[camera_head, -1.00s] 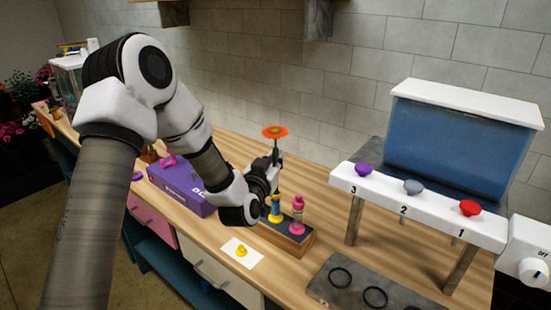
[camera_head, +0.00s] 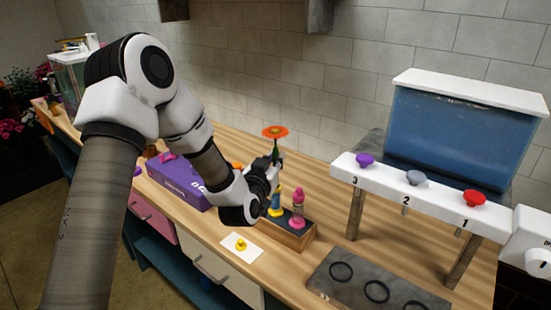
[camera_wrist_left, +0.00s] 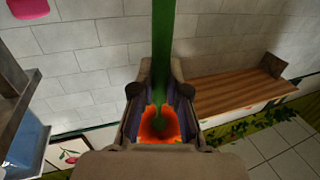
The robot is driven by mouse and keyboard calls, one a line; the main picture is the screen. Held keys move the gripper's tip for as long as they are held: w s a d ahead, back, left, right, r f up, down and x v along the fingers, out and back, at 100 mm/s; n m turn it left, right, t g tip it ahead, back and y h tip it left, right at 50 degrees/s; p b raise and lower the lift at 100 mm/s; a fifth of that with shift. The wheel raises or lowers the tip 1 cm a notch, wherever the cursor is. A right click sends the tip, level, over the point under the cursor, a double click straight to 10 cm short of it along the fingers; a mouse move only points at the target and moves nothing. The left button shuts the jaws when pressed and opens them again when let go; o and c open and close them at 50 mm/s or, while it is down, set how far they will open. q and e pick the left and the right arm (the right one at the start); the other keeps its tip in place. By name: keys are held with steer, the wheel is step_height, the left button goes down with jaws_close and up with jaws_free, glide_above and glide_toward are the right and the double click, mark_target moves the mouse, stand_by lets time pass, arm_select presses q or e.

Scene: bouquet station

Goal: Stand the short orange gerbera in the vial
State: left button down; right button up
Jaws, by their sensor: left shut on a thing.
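The orange gerbera (camera_head: 275,132) is upright in the head view, with its green stem below the bloom. My left gripper (camera_head: 276,160) is shut on the stem. In the left wrist view the gripper (camera_wrist_left: 160,100) closes around the green stem (camera_wrist_left: 163,50), with the orange bloom (camera_wrist_left: 158,123) beyond the fingers. A blue and yellow upright piece (camera_head: 276,203) stands on a dark-topped wooden block (camera_head: 298,238), just below the gripper and partly hidden. I cannot tell whether it is the vial, or where the stem's lower end is. My right gripper is out of view.
A pink upright piece (camera_head: 298,208) stands beside the blue one. A yellow knob (camera_head: 241,245) sits on a white card in front. A purple box (camera_head: 180,181) is left. A white dispenser bar (camera_head: 430,195) with a blue tank (camera_head: 460,145) stands right, above a grey ringed plate (camera_head: 345,285).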

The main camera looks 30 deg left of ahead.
arm_select(q)
steer(key=shift+f, duration=0.1)
steer(key=shift+f+b, duration=0.7)
steer(key=shift+f, duration=0.05)
steer(key=c, duration=0.5)
jaws_free()
steer(key=shift+c, duration=0.2)
steer(key=v, duration=0.9)
steer(key=shift+b, duration=0.45)
stand_by(0.4)
